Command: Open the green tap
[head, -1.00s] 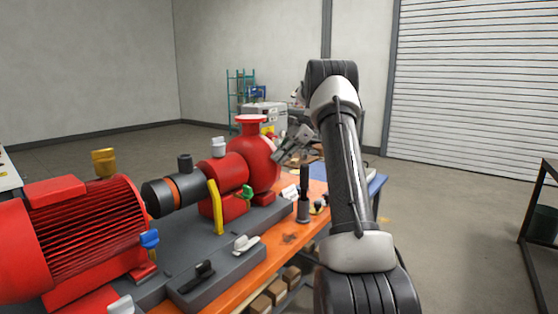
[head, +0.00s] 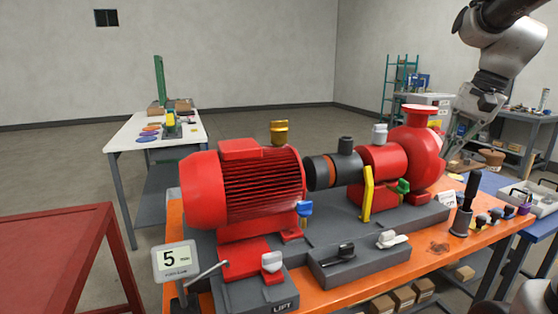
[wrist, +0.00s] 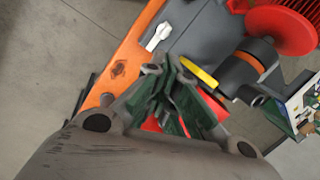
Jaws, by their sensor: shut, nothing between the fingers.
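The green tap (head: 403,186) is a small green handle low on the front of the red pump, just right of a yellow lever (head: 367,194). My gripper (head: 452,152) is in front of and to the right of the red pump casing (head: 414,150), above and to the right of the tap and apart from it in the picture. In the wrist view my gripper's fingers (wrist: 163,78) are shut with nothing between them. The yellow lever also shows there (wrist: 198,76), beyond the fingers. I cannot make out the tap for certain in that view.
The red motor (head: 245,190) with a blue tap (head: 305,208) stands left on the orange bench (head: 440,262). Black and white levers sit on a grey block (head: 360,265) in front. A black upright handle (head: 470,190) stands right of the tap. Open floor lies behind.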

